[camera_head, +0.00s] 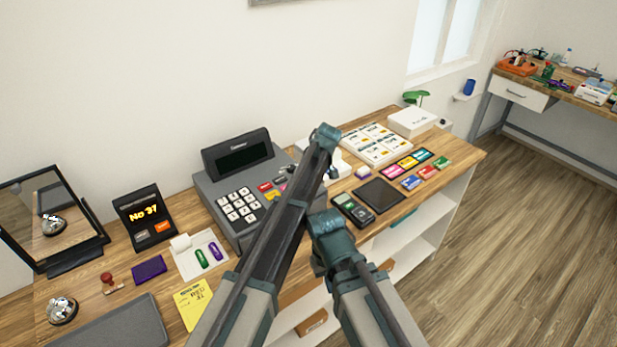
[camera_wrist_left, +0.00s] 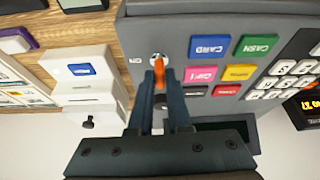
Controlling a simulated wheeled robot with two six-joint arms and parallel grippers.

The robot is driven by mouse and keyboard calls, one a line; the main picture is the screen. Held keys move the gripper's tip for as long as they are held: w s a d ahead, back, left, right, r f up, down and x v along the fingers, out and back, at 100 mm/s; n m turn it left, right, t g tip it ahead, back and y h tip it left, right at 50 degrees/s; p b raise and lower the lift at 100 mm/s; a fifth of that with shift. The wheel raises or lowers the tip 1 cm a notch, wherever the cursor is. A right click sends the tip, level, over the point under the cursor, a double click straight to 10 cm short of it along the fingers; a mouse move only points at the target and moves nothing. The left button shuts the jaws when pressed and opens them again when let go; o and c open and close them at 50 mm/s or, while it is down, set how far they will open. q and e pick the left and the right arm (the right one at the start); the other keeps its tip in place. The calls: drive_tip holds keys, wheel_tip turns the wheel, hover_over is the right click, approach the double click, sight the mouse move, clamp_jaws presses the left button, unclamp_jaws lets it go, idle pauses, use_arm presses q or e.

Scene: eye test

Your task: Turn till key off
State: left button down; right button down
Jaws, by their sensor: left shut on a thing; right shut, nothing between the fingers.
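The grey till (camera_head: 229,189) stands on the wooden counter, its dark display behind the keypad. In the left wrist view, its panel (camera_wrist_left: 180,37) shows a round lock (camera_wrist_left: 158,58) near the edge, with a small ON label to its left. An orange till key (camera_wrist_left: 158,70) sits at the lock. My left gripper (camera_wrist_left: 160,82) is shut on the key; the key's exact turn is hard to tell. In the head view, my left arm hides the lock and key. My right gripper (camera_head: 329,232) is shut and empty, over the counter's front edge.
A card terminal (camera_head: 353,209) and a dark pad (camera_head: 379,195) lie right of my arms. Coloured cards (camera_head: 411,182) and a box (camera_head: 412,122) are further right. A number display (camera_head: 144,218) and a receipt tray (camera_head: 202,255) stand left of the till.

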use_arm(q)
drive_tip(key=c, duration=0.9)
unclamp_jaws()
